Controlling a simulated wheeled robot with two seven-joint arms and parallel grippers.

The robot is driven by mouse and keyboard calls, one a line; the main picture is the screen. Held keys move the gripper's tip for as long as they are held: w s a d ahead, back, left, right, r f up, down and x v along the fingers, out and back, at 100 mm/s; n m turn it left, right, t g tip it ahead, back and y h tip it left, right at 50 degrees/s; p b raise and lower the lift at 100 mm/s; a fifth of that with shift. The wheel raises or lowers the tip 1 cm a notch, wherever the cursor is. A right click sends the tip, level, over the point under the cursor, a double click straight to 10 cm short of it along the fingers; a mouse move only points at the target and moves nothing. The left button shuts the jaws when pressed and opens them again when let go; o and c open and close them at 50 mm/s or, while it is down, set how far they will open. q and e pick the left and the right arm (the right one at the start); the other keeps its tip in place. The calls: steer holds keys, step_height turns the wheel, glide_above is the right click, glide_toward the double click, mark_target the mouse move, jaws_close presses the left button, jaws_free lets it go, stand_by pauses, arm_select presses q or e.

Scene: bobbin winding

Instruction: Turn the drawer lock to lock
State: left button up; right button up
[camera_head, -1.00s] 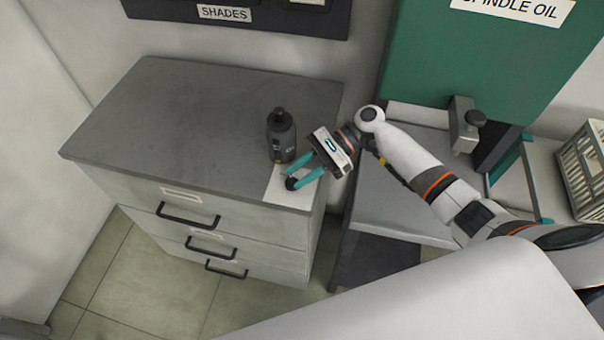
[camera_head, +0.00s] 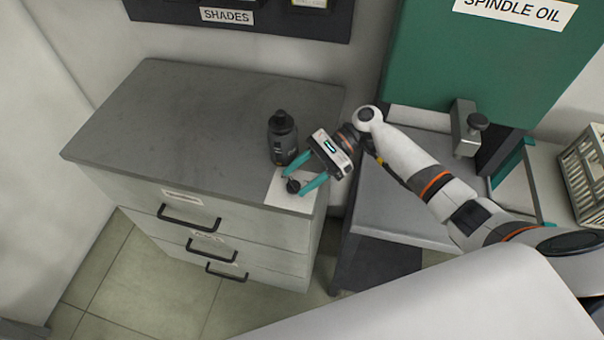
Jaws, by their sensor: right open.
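The drawer lock shows as a small dark round knob (camera_head: 292,187) on a pale plate (camera_head: 278,199) at the front right corner of the cabinet top (camera_head: 190,115). My right gripper (camera_head: 295,182) is open, its teal fingers spread on either side of the knob. I cannot tell whether the fingers touch it. The drawers (camera_head: 200,215) below, with black handles, look closed. My left gripper is not in view.
A dark bottle (camera_head: 282,140) stands right behind the plate, close to the gripper's fingers. A grey stand (camera_head: 400,205) with a green panel (camera_head: 480,60) is to the right. The cabinet top's left side is clear.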

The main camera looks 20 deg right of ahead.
step_height(320, 180, up, 10)
steer(key=shift+b, duration=0.3)
stand_by(0.6)
